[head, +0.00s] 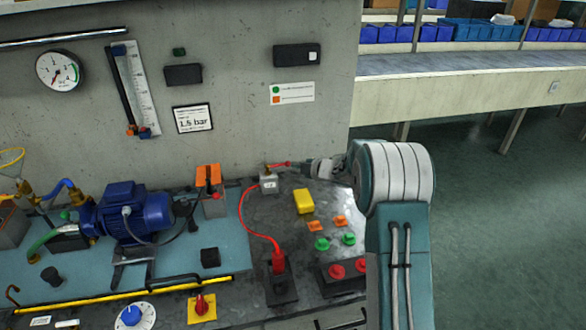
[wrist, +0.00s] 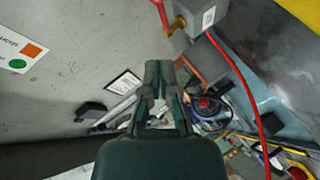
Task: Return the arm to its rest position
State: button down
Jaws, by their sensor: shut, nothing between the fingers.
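My arm (head: 398,250) rises at the right of the head view and bends at a large grey and teal joint, with its forearm pointing away towards the wall. My gripper (wrist: 159,72) shows in the wrist view with its fingers together and nothing held. In the head view its end is small and partly hidden behind the arm, near a grey box (head: 268,184) with a red lever. The same grey box is at the top of the wrist view (wrist: 205,14), apart from the fingers.
The bench carries a blue pump (head: 133,211), a yellow block (head: 304,201), a red plug (head: 278,262) with a red cable, and red and green buttons (head: 337,271). A concrete wall (head: 230,110) with a gauge (head: 58,70) stands behind. Open floor (head: 500,230) lies right.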

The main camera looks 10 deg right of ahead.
jog(key=s+d+r+m+t+h, duration=0.1)
jog(key=s+d+r+m+h, duration=0.1)
jog(key=r, duration=0.3)
jog(key=s+d+r+m+t+h, duration=0.1)
jog(key=s+d+r, duration=0.2)
jog(key=r, duration=0.2)
jog(key=s+r+m+g+h, duration=0.1)
jog(key=s+r+m+h, duration=0.5)
jog(key=s+r+m, duration=0.4)
jog(key=s+a+f+m+g, duration=0.2)
jog(key=s+a, duration=0.1)
jog(key=s, duration=0.7)
jog(key=s+a+f+m+g+y, duration=0.1)
jog(key=s+a+m+g, duration=0.1)
jog(key=s, duration=0.9)
jog(key=s+a+f+m+g+y, duration=0.1)
jog(key=s+a+f+m+g, duration=0.1)
jog(key=s, duration=0.9)
jog(key=a+g, duration=0.1)
jog(key=a, duration=0.1)
jog(key=shift+a+f, duration=0.3)
jog(key=shift+a, duration=0.1)
jog(key=shift+a, duration=0.15)
